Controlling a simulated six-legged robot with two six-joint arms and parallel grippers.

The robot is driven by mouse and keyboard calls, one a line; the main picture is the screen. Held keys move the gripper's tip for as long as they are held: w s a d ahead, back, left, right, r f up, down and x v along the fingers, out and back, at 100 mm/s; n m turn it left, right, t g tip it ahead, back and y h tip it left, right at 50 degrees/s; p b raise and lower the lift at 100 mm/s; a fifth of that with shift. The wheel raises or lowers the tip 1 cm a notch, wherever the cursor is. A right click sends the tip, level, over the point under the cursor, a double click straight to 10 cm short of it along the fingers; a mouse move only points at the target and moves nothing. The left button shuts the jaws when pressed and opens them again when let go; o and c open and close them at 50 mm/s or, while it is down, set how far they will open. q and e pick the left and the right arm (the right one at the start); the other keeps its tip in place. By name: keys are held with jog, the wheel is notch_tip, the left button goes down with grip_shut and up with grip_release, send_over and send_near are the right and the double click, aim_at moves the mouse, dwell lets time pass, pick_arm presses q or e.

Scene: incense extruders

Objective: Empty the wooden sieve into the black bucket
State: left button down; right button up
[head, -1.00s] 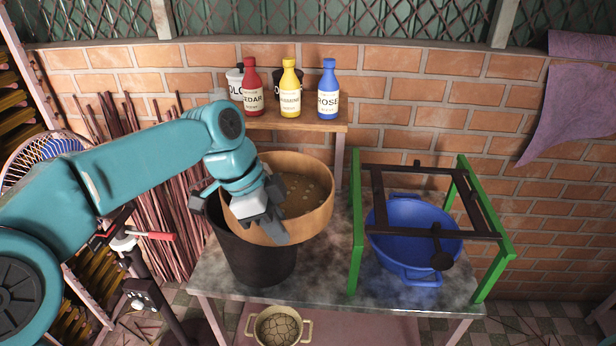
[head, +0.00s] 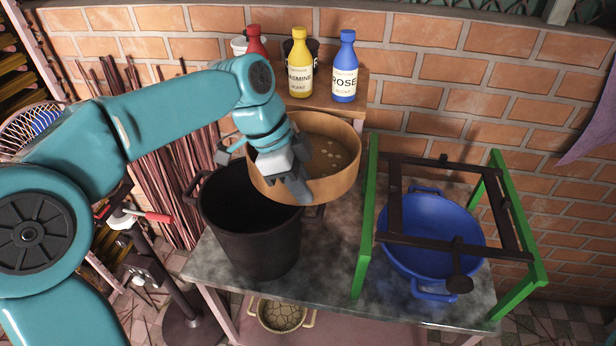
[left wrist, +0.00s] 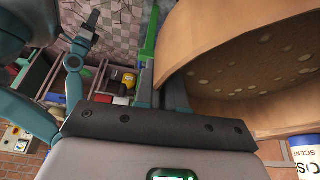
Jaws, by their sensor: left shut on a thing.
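The round wooden sieve (head: 338,186) is held up off the table, over the right back part of the black bucket (head: 250,237). It holds brown material with pale bits and looks slightly tilted. It also shows large in the left wrist view (left wrist: 205,45). My left gripper (head: 297,184) is shut on the near rim of the sieve. The bucket stands upright on the table; its opening is largely uncovered and dark, so its contents cannot be told. My right gripper does not show.
The grey table (head: 325,265) also bears a green stand (head: 367,220) with a dark frame over a blue basin (head: 430,225). Behind, a wooden shelf (head: 355,85) holds a yellow bottle (head: 300,70), a blue bottle (head: 344,75) and a red bottle. A pot (head: 282,315) sits below.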

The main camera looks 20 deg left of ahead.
pick_arm(q)
jog(key=shift+s+r, duration=0.3)
jog(key=r+h+b, duration=0.1)
jog(key=b, duration=0.1)
jog(key=t+h+b, duration=0.1)
jog(key=h+b, duration=0.1)
jog(key=shift+w+a+r+t, duration=0.2)
jog(key=shift+a+r+t, duration=0.1)
jog(key=shift+a+r, duration=0.1)
jog(key=s+a+r+t+h+b, duration=0.2)
jog(key=h+b, duration=0.6)
jog(key=b, duration=0.4)
jog(key=s+a+r+t+h+b, duration=0.2)
jog(key=a+h+b, duration=0.5)
jog(key=b, duration=0.5)
jog(key=shift+s+r+m+t+h+b, duration=0.4)
jog(key=shift+s+t, duration=0.1)
jog(key=shift+t, duration=0.6)
jog(key=shift+a+r, duration=0.1)
jog(key=shift+r+p, duration=1.7)
jog(key=shift+r, duration=1.25)
